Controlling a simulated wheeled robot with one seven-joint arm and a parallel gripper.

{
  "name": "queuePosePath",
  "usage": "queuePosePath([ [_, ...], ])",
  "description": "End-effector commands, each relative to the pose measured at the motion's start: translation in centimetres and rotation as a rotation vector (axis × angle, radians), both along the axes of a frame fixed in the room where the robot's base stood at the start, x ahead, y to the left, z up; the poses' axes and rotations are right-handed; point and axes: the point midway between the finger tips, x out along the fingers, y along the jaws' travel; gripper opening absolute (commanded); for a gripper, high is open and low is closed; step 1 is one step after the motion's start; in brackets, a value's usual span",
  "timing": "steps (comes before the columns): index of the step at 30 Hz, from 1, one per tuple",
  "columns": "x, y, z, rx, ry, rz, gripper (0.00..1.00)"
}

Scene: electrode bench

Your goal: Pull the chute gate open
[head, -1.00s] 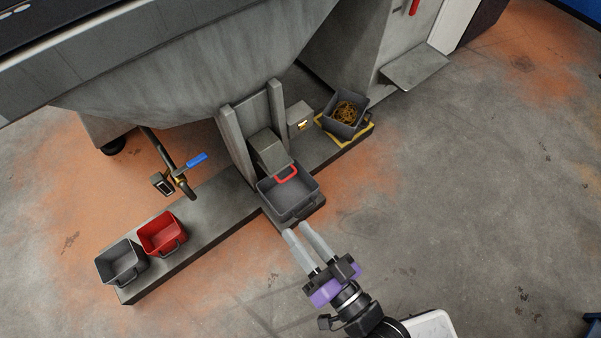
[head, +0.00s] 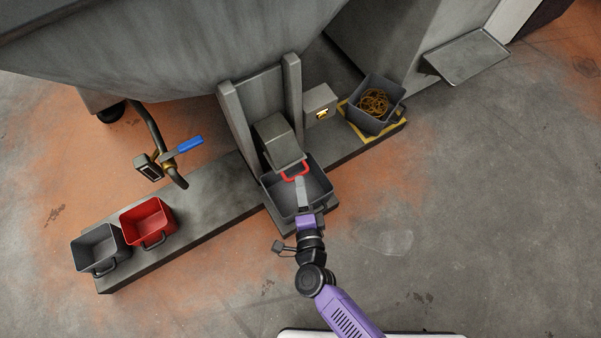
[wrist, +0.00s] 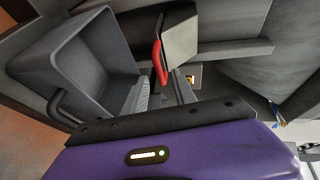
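The red handle (head: 294,174) of the chute gate is at the front lower end of the grey chute (head: 278,142), above a dark grey bin (head: 318,183). My gripper (head: 299,182) is over this bin with its fingers pointing at the handle, seen edge-on. In the wrist view the red handle (wrist: 160,62) lies just beyond the fingertips, in line with the gap between the two fingers (wrist: 164,90). The gripper looks open and empty. I cannot tell whether the handle has entered the gap.
A red bin (head: 147,217) and a grey bin (head: 99,247) stand at the left of the ledge (head: 200,215). A blue-handled valve (head: 183,150) is left of the chute. Upright posts (head: 236,122) flank the chute. A bin of yellowish coils (head: 374,103) stands at right.

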Motion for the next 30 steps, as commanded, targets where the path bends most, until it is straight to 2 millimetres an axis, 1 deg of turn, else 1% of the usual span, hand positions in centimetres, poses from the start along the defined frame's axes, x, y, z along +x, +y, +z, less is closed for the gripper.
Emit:
queuePosePath([
  [1,0.9,0.2,-0.5,0.000,-0.002,0.000,0.33],
  [3,1.9,0.5,-0.7,-0.001,-0.002,0.000,0.33],
  [9,4.1,0.8,-1.1,-0.002,-0.001,0.001,0.33],
  [14,4.8,1.0,-1.1,-0.003,0.000,0.002,0.33],
  [20,4.8,1.0,-1.0,-0.003,0.000,0.002,0.33],
  [21,4.8,0.9,-1.0,-0.003,0.000,0.002,0.31],
  [23,4.8,0.9,-1.0,-0.003,0.000,0.002,0.19],
  [24,4.8,1.0,-1.0,-0.003,0.000,0.002,0.11],
  [26,4.8,0.9,-1.0,-0.003,0.000,0.003,0.00],
  [30,4.8,0.9,-1.0,-0.003,0.000,0.003,0.00],
])
